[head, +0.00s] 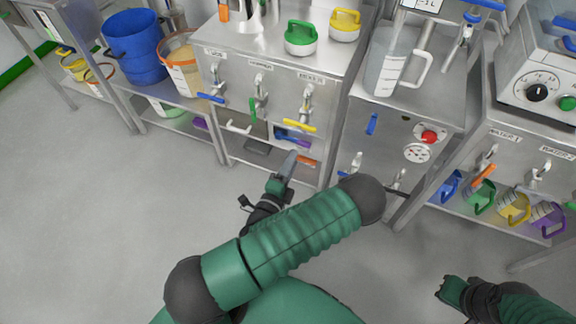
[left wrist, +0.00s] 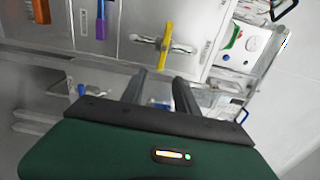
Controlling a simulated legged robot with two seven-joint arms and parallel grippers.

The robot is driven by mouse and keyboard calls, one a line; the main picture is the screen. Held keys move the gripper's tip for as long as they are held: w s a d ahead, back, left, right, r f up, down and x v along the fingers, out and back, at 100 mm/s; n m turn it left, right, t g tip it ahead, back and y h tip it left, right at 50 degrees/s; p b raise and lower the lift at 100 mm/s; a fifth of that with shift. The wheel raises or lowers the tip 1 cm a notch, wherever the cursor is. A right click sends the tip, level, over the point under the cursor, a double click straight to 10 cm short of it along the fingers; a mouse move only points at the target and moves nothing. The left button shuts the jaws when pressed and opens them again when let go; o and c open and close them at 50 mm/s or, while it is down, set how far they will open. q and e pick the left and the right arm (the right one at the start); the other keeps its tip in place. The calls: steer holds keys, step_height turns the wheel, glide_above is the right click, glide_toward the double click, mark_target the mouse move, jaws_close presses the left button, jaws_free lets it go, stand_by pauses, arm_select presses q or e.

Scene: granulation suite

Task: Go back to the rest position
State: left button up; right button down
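My left gripper (head: 289,162) is at the front of the steel dispensing cabinet, low down below the valve with the yellow handle (head: 299,125). In the left wrist view its two dark fingers (left wrist: 162,85) stand apart with nothing seen between them. The yellow handle (left wrist: 166,47) appears just beyond the fingertips, apart from them. My right gripper (head: 452,290) is at the lower right of the head view, over the floor. It is small and dark there, and its fingers cannot be made out clearly.
Blue (head: 210,98) and green (head: 253,110) valve handles stick out of the cabinet front. A steel stand with a clear jug (head: 392,62) is to the right. Colored jugs (head: 514,207) sit on a low shelf further right. Grey floor (head: 90,200) is clear at left.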

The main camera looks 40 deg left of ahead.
arm_select(q)
steer(key=v, duration=0.2)
steer(key=shift+s+d, duration=0.15)
steer(key=shift+s, duration=0.2)
